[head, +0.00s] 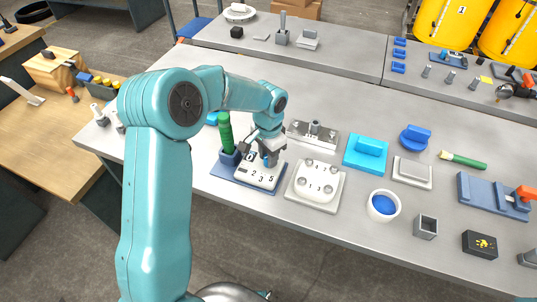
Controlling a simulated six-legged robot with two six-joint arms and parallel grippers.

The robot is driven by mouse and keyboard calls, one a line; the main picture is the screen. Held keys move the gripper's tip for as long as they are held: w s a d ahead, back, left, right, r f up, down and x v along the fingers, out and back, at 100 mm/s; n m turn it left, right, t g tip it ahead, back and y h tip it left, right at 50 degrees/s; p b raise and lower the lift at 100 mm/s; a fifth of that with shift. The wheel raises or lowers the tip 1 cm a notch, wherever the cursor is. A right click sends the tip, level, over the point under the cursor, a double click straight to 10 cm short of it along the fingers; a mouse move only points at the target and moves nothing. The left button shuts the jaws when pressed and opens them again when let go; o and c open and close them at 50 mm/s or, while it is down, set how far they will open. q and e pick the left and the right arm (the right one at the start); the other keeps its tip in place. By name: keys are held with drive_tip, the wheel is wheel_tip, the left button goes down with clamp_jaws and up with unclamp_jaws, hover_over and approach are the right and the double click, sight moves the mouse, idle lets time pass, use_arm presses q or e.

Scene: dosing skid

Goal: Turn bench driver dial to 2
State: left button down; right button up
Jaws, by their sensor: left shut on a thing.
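The bench driver dial plate (250,179) is a white block with dark numerals, sitting on a dark blue base (226,176) near the front edge of the bench. My left gripper (267,156) points down over the far part of this plate and is shut on a blue knob at the dial. The fingers hide most of the knob, so its pointing direction cannot be read. The numerals 2, 3 and 5 show on the near side. A green handle (226,135) stands upright in a blue holder at the base's left. My right gripper is not in view.
Just right are a white block with round studs (315,188) and a grey metal fixture (312,134). Further right are a cyan block (366,155), a white cup with blue contents (383,206) and a square grey tube (425,228). The bench's middle behind the arm is clear.

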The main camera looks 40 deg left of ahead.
use_arm(q)
drive_tip(key=shift+w+a+r, duration=0.1)
drive_tip(key=shift+r, duration=0.1)
drive_tip(key=c, duration=1.1)
unclamp_jaws()
drive_tip(key=shift+o, duration=1.4)
drive_tip(key=shift+f, duration=0.1)
wheel_tip(320, 180, up, 16)
drive_tip(key=shift+r+p, duration=0.25)
drive_tip(key=shift+p, duration=0.05)
drive_tip(key=shift+s, duration=0.2)
